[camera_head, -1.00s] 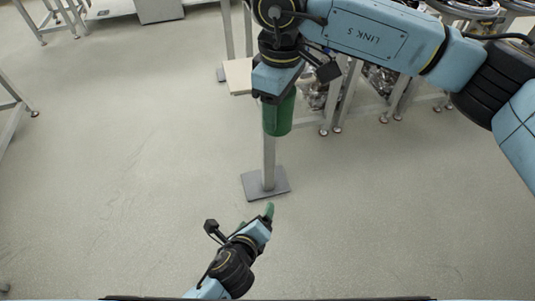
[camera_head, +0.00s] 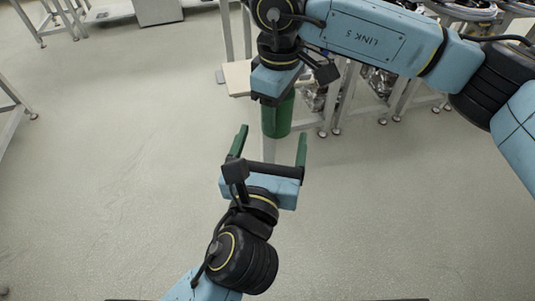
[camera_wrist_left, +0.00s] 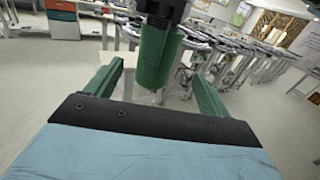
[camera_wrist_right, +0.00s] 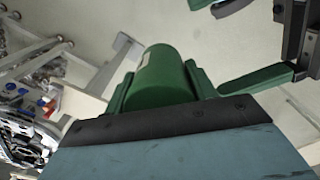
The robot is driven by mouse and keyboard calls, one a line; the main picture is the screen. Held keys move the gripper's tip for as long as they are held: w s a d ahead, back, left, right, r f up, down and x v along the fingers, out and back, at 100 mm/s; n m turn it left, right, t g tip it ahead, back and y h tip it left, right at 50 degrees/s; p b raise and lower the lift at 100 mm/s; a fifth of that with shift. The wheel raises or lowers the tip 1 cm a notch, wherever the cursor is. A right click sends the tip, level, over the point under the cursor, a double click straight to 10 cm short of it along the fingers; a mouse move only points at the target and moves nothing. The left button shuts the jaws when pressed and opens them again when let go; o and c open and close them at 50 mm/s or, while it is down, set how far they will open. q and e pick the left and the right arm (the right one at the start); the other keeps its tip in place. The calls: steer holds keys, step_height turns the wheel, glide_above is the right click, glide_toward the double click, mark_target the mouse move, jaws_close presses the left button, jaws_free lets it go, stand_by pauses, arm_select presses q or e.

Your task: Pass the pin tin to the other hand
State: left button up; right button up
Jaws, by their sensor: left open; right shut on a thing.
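The pin tin is a green cylinder (camera_head: 277,118), hanging upright below my right gripper (camera_head: 272,98). The right wrist view shows my right gripper (camera_wrist_right: 160,85) shut on the tin (camera_wrist_right: 163,72), one green finger on each side. My left gripper (camera_head: 270,145) is open, its green fingers pointing up towards the tin's lower end. In the left wrist view, the tin (camera_wrist_left: 156,58) stands between and beyond the spread fingers of my left gripper (camera_wrist_left: 160,75), which do not appear to touch it. The left gripper also shows at the right wrist view's upper right.
A small pale board (camera_head: 238,77) on a stand is just behind the tin. Metal-framed tables with parts (camera_head: 375,80) stand at the back right. The grey floor (camera_head: 100,170) is open on the left and in front.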

mark_target(279, 109)
arm_select(q)
steer(key=w, duration=0.2)
steer(key=w+d, duration=0.1)
steer(key=w, duration=0.5)
steer(key=shift+w+d, duration=0.15)
steer(key=shift+d, duration=0.2)
steer(key=c, duration=1.1)
arm_select(e)
steer(key=o, duration=1)
steer(key=shift+c, duration=0.2)
arm_select(q)
steer(key=shift+c, duration=0.2)
arm_select(e)
steer(key=shift+o, duration=0.8)
steer(key=shift+s, duration=0.1)
steer(key=shift+r, duration=0.1)
